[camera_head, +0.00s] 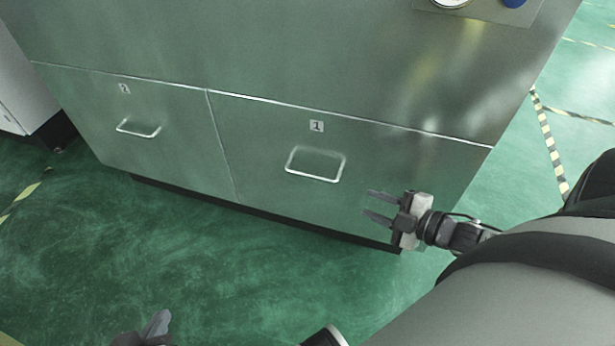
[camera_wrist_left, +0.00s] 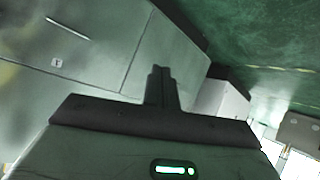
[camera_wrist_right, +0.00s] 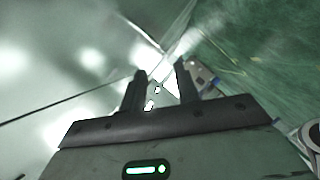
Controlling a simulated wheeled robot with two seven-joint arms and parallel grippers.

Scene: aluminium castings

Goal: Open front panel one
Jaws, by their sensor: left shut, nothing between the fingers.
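Front panel one (camera_head: 270,150) is the steel panel marked with label 1 (camera_head: 317,126). It looks shut, flush with the cabinet face, and its wire handle (camera_head: 316,178) stands free. My right gripper (camera_head: 369,203) is open and empty, to the right of the handle and a little below it, apart from it. Its two spread fingers show in the right wrist view (camera_wrist_right: 161,72). My left gripper (camera_head: 160,322) is low at the bottom left of the head view, well away from the handle. Its fingers are together and empty in the left wrist view (camera_wrist_left: 160,72).
Panel two (camera_head: 180,165), with its own handle (camera_head: 139,130), is to the left and looks shut. The steel cabinet top (camera_head: 300,45) carries a plate with items at its far right. Green floor (camera_head: 220,270) lies clear in front. A pale cabinet (camera_head: 20,85) stands far left.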

